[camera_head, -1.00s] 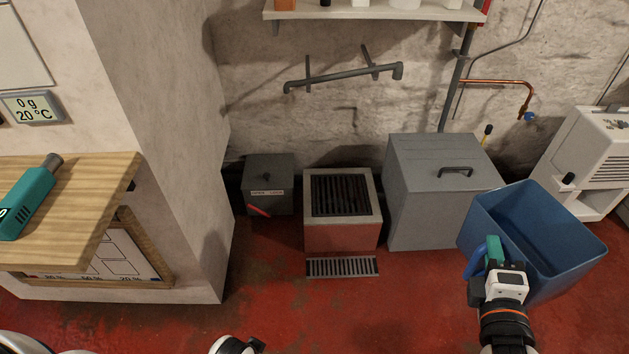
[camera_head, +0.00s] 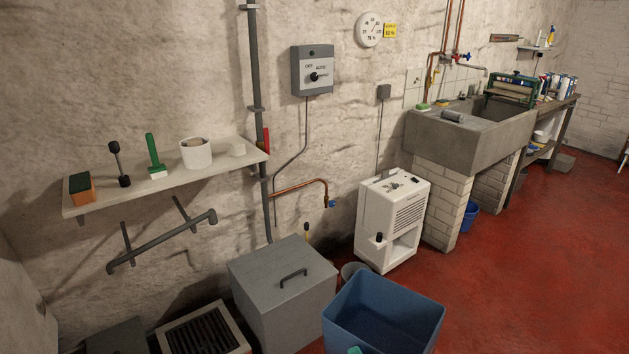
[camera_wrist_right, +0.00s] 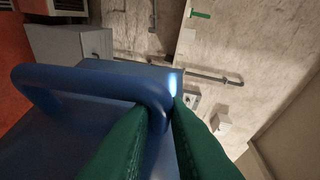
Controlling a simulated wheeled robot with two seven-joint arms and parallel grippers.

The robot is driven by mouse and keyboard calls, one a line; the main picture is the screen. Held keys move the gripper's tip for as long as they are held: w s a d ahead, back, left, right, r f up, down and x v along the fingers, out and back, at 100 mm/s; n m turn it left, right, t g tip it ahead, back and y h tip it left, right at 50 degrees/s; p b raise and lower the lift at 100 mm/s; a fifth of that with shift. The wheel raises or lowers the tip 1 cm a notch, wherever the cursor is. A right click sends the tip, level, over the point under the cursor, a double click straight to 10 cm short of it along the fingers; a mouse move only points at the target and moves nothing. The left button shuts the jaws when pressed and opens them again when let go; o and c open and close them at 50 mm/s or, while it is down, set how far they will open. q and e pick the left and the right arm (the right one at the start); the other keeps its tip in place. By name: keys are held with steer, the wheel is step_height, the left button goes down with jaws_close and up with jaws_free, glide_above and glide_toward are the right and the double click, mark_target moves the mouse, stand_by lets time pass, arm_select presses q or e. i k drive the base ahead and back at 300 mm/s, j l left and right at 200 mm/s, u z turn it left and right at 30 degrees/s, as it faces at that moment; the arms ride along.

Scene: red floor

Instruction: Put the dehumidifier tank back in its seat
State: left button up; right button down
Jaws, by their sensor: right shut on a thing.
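The blue tank (camera_head: 372,290) is an open-topped box with a loop handle (camera_wrist_right: 60,75). In the head view it is at the bottom, right of the grey lidded box. My right gripper (camera_wrist_right: 169,108) has its green fingers shut on the handle in the wrist view. Only a bit of teal fingertip shows at the bottom edge of the head view. The white dehumidifier (camera_head: 415,187) stands against the wall, beyond the tank and to its right. Its lower front has an open, empty seat (camera_head: 402,248). My left gripper is out of view.
The grey lidded box (camera_head: 265,268) stands just left of the tank. The brick-legged sink (camera_head: 447,141) is right of the dehumidifier. Red floor (camera_head: 510,285) is clear at the right.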

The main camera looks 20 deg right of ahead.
mark_target(394, 252)
steer(key=i+l+u, duration=0.2)
steer(key=l, duration=1.05)
steer(key=i+l+u, duration=0.2)
steer(key=l, duration=1.1)
steer(key=k+l+u, duration=0.1)
steer(key=l+u, duration=0.15)
steer(key=l, duration=1)
steer(key=k+l+u, duration=0.2)
steer(key=l, duration=1.15)
steer(key=i, duration=0.1)
